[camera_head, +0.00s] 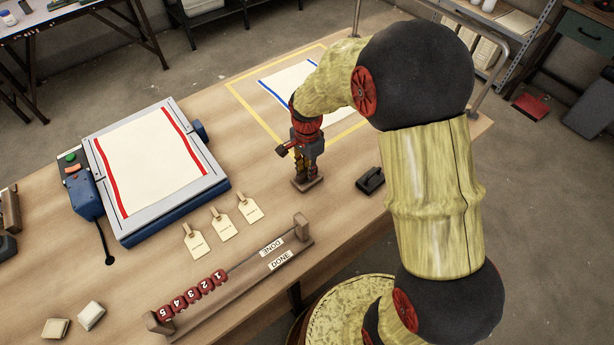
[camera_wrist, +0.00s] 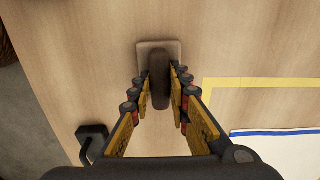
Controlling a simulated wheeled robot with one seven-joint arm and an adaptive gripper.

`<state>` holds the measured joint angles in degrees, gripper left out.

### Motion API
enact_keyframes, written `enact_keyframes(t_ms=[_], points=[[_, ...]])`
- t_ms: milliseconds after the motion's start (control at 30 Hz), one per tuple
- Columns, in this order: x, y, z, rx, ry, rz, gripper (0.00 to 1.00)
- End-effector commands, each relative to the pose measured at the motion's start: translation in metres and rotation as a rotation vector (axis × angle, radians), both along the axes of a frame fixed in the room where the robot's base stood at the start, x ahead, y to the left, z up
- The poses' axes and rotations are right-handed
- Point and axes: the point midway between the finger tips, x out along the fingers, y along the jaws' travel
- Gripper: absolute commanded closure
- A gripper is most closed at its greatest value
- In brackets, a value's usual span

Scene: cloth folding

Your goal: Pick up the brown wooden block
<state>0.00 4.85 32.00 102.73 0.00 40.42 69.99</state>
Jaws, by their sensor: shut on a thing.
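The brown wooden block (camera_head: 307,185) is a flat base with an upright dark brown handle, near the middle of the table. In the wrist view its pale base (camera_wrist: 172,46) shows beyond the fingertips and its handle (camera_wrist: 159,88) stands between them. My gripper (camera_head: 303,170) points down over the block, with its fingers on both sides of the handle. In the wrist view my gripper (camera_wrist: 160,76) is shut on the handle. The fingers hide part of the block. I cannot tell whether its base touches the table.
A black-handled item (camera_head: 371,180) lies to the right. A cloth with blue edges (camera_head: 284,88) lies inside a yellow outline behind. A press holding a red-edged cloth (camera_head: 150,165) is at left. Paper tags (camera_head: 222,224) and a bead counter (camera_head: 235,272) lie in front.

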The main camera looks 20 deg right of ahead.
Motion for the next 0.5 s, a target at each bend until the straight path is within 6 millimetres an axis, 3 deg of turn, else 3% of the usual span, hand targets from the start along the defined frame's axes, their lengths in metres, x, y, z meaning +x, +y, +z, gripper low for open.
enact_keyframes(t_ms=[167, 500], points=[[0.0001, 0.0000, 0.0001, 0.000, 0.000, 0.000, 1.00], [0.0004, -0.0001, 0.0004, 0.000, -0.001, 0.000, 1.00]])
